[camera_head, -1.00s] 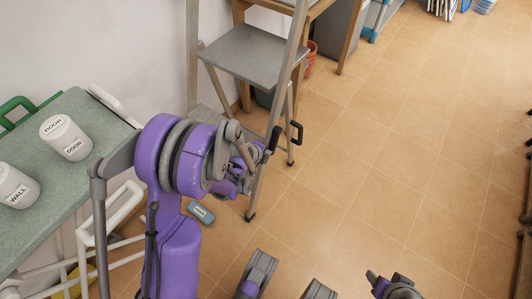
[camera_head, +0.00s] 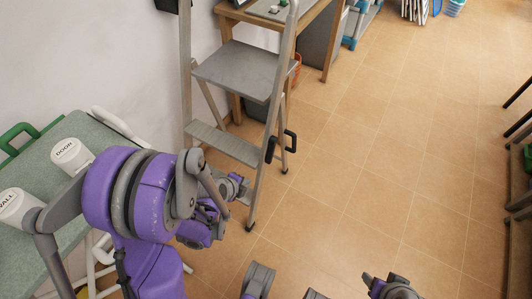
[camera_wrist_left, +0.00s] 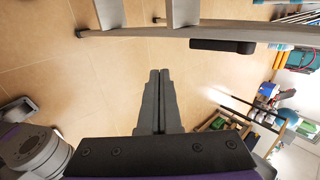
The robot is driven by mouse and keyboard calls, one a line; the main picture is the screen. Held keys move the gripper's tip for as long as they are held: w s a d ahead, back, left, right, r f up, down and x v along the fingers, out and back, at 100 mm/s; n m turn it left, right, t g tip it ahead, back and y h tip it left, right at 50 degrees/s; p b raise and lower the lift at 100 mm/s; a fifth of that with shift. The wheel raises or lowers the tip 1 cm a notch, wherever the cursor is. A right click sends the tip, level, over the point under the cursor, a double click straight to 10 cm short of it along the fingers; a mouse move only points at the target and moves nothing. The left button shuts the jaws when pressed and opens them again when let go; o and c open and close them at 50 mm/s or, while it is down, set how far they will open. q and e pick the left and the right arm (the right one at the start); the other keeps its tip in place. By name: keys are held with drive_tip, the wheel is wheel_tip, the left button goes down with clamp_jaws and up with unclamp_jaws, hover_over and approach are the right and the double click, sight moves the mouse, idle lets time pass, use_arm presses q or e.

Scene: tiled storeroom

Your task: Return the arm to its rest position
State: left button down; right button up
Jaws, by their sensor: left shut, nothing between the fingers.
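My left arm comes in from the left in the head view, with its purple and grey joints bent beside the counter. My left gripper (camera_head: 240,187) is small and partly covered by its own wrist, just left of the stepladder's front leg. In the left wrist view the two dark fingers (camera_wrist_left: 160,78) lie together, shut and empty, with bare floor tiles behind the tips. My right gripper cannot be made out; only grey and purple parts of my body show at the bottom edge.
A grey stepladder (camera_head: 240,72) stands close beyond the left arm; its rail also crosses the top of the wrist view (camera_wrist_left: 270,32). A green counter (camera_head: 108,135) at left holds white containers labelled DOOR (camera_head: 70,156) and WALL (camera_head: 12,207). The tiled floor (camera_head: 400,150) at right is open.

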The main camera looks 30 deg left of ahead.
use_arm(q)
drive_tip(key=shift+r, duration=0.1)
drive_tip(key=s+d+r+n+g, duration=0.2)
drive_tip(key=s+d+r+n, duration=0.35)
drive_tip(key=s+n, duration=0.3)
drive_tip(key=s+d+r+n+g, duration=0.1)
drive_tip(key=s+d+r+n, duration=0.3)
drive_tip(key=s+r+n, duration=0.45)
drive_tip(key=w+r+n+p, duration=0.1)
drive_tip(key=w+r+p, duration=0.2)
drive_tip(key=r+p, duration=1.8)
drive_tip(key=shift+w+a+r+n+t+y, duration=0.2)
drive_tip(key=shift+a+r+n+t+y, duration=0.15)
drive_tip(key=shift+r, duration=0.5)
use_arm(e)
wheel_tip(320, 180, up, 24)
drive_tip(key=w+t, duration=0.1)
drive_tip(key=shift+w, duration=0.25)
use_arm(q)
drive_tip(key=shift+s+d, duration=0.1)
drive_tip(key=shift+s, duration=0.05)
use_arm(e)
drive_tip(key=shift+s, duration=0.15)
